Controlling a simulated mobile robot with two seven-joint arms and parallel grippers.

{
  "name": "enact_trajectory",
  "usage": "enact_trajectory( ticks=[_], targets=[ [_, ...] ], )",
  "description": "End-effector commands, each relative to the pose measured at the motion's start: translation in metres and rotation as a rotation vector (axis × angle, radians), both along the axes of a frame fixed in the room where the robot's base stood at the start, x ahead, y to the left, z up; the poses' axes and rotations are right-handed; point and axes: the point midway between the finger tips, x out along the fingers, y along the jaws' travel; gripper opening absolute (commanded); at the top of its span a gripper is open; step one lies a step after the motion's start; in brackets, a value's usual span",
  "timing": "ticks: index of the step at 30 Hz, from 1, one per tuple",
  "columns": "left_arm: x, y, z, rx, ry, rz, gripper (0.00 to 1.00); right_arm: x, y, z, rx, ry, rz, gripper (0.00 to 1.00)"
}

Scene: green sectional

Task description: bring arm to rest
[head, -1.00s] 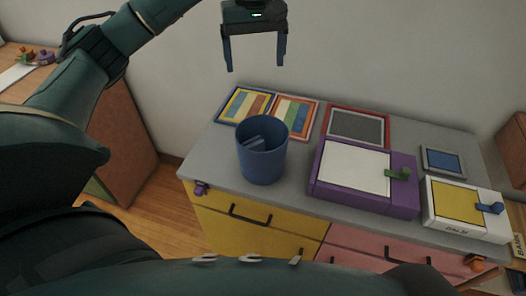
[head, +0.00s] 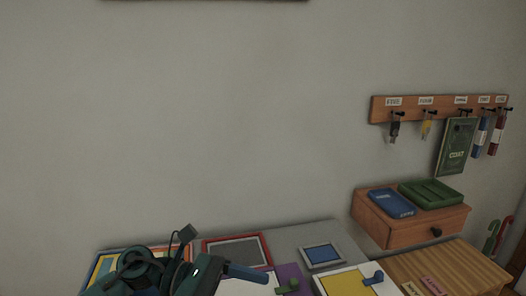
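My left arm (head: 150,270) shows at the bottom of the head view, low and left of centre. Its gripper (head: 245,272) is seen side-on, with a blue finger pointing right in front of the white and purple box. Only one finger shows clearly, so I cannot tell its opening. I see nothing held in it. My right gripper is out of view.
The grey cabinet top (head: 300,237) holds a red-framed panel (head: 237,250), a small blue-screened frame (head: 322,254) and a yellow-topped white box (head: 347,283). At right are a wooden wall drawer (head: 410,228) and a key rack (head: 440,107).

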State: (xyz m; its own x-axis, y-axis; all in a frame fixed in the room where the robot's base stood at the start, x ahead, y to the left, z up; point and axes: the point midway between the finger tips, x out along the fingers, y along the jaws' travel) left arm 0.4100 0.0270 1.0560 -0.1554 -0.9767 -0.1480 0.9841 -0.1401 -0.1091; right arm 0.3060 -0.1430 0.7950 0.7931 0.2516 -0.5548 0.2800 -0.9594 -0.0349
Motion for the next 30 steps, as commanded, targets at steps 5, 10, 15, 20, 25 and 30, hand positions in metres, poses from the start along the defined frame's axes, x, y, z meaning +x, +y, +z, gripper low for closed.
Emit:
enact_trajectory(
  ticks=[5, 10, 15, 20, 25, 30],
  targets=[
    [0.004, -0.013, 0.009, -0.437, 0.667, 0.269, 0.84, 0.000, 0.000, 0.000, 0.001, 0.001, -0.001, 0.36],
    [0.024, 0.023, -0.031, -0.820, 1.371, 0.519, 0.84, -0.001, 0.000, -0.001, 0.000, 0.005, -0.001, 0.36],
    [0.007, 0.074, -0.128, -1.208, 2.089, 0.765, 0.84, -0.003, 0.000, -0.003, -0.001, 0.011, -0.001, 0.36],
    [-0.048, 0.104, -0.211, 1.515, -2.579, -0.945, 0.84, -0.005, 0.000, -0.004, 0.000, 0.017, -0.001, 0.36],
    [-0.094, 0.114, -0.254, 1.373, -2.280, -0.846, 0.84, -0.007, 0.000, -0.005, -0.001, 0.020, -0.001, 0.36],
    [-0.108, 0.116, -0.264, 1.337, -2.201, -0.820, 0.84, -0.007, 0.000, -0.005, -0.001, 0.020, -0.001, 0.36]
  ],
)
